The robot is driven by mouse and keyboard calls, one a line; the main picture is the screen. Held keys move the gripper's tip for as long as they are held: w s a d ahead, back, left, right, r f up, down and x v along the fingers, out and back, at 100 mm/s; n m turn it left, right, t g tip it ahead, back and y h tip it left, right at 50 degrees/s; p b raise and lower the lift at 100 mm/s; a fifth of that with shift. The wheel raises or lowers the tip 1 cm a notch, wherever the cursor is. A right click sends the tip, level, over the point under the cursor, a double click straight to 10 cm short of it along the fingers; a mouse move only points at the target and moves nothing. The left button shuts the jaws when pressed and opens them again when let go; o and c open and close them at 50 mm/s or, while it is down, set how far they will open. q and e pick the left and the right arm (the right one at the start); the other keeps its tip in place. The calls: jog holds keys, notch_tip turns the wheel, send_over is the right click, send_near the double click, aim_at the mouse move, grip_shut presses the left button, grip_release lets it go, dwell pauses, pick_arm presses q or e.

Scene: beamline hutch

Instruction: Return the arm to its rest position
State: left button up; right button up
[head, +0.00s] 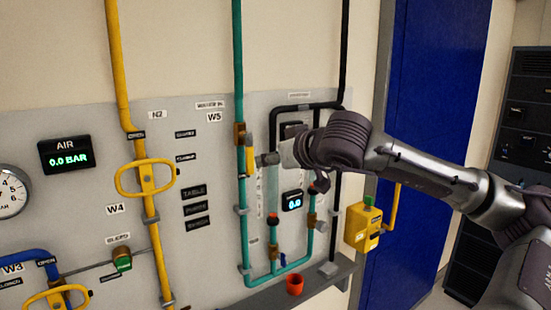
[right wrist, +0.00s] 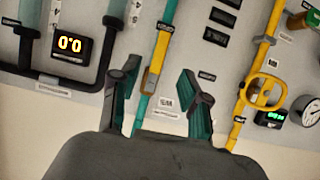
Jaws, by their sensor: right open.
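My right arm comes in from the right in the head view. Its gripper (head: 272,158) is in front of the wall panel, beside the yellow lever (head: 250,154) of valve W5 on the teal pipe (head: 238,70). In the right wrist view the gripper (right wrist: 158,72) is open, with its two fingers spread and nothing held. The yellow lever (right wrist: 157,55) shows between the fingers and lies along the pipe. I cannot tell whether a finger touches it. My left gripper is in neither view.
A yellow valve handle (head: 146,178) stands out at W4. A red cup (head: 295,285) is on the ledge (head: 335,279) under the panel. A yellow box (head: 362,228) sits right of the panel, before a blue door (head: 432,100). A dark rack (head: 525,120) stands far right.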

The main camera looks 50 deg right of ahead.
jog(key=shift+s+r, duration=0.1)
jog(key=shift+s, duration=0.2)
dwell(0.4)
